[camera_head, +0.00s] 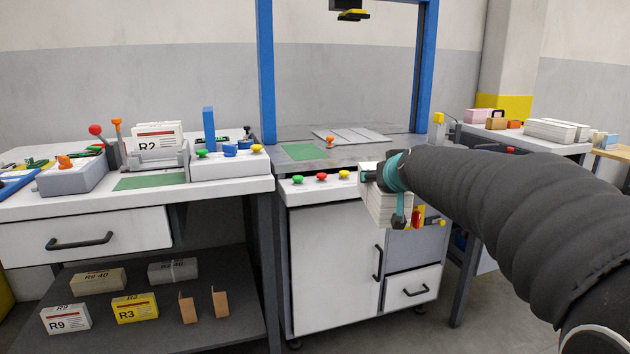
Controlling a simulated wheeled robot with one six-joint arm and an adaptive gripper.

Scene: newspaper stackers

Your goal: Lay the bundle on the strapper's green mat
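My gripper (388,189) is at the end of my arm, right of centre. It is closed around a white bundle (388,210) of stacked paper, which hangs tilted in front of the strapper's front right side. My wrist hides part of the bundle and of the fingers. The strapper (320,168) is the grey-topped table under a blue frame. Its green mat (304,151) lies bare at the left of the top, behind and left of the bundle. The bundle is apart from the mat.
Green, red and yellow buttons (321,177) line the strapper's front edge. An orange knob (330,141) stands right of the mat. A blue frame post (266,75) rises at left. The left bench has another green mat (150,181) and an R2 stack (158,137). Paper stacks (556,130) lie at right.

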